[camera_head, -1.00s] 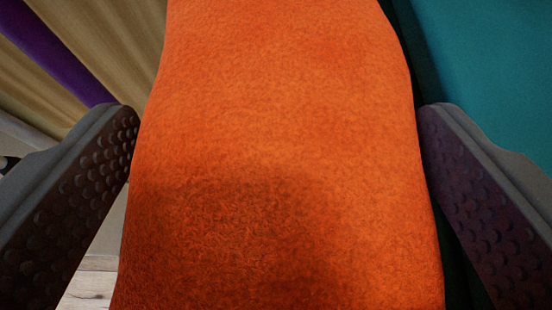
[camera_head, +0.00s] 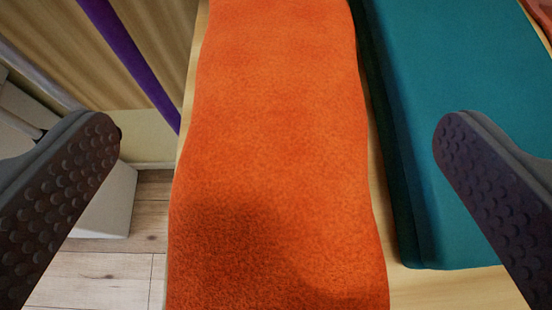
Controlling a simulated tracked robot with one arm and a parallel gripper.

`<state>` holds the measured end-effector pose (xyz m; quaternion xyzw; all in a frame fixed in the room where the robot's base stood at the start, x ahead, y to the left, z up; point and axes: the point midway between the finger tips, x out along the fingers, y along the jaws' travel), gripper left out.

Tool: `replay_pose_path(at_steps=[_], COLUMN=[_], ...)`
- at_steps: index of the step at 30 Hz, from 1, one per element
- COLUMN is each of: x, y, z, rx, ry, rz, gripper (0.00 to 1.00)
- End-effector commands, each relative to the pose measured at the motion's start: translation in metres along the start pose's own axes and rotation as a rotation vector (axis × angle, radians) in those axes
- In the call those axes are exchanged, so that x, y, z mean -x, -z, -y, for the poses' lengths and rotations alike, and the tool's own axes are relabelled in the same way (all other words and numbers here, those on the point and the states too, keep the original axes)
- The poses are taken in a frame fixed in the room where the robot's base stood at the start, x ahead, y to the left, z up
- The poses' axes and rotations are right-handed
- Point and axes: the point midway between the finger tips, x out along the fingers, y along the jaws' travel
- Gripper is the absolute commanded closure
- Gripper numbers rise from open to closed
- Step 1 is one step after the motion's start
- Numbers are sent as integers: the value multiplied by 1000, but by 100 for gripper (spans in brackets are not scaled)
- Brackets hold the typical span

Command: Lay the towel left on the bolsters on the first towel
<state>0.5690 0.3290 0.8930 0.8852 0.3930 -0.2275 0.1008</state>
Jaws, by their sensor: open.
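An orange towel (camera_head: 280,150) lies lengthwise up the middle of the view, with a dark shadow over its near part. Its near end runs out of the bottom of the picture. My gripper (camera_head: 278,140) is open, one textured finger on each side of the towel, with clear gaps between fingers and cloth. I cannot tell whether there is another towel under this one. No bolster can be made out for certain.
A teal padded block (camera_head: 455,110) lies right of the towel on a pale wooden surface (camera_head: 440,288). A reddish-orange thing (camera_head: 541,14) shows at the top right corner. Left are a beige curtain (camera_head: 155,50), a purple pole (camera_head: 128,60), a white box-like piece (camera_head: 108,205) and plank floor (camera_head: 105,275).

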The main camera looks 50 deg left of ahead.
Motion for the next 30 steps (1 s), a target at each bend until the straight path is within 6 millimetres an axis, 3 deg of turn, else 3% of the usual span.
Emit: replay_pose_path(at_steps=[3, 9, 22, 26, 30], x=[18, 35, 42, 62, 120], y=[3, 0, 5, 34, 92], z=[-1, 0, -6, -46, -118], rx=[0, -1, 1, 5, -14], ry=[-3, -1, -14, -104, -286], rz=[-4, -1, -3, -11, -23], gripper=[0, 0, 0, 0, 0])
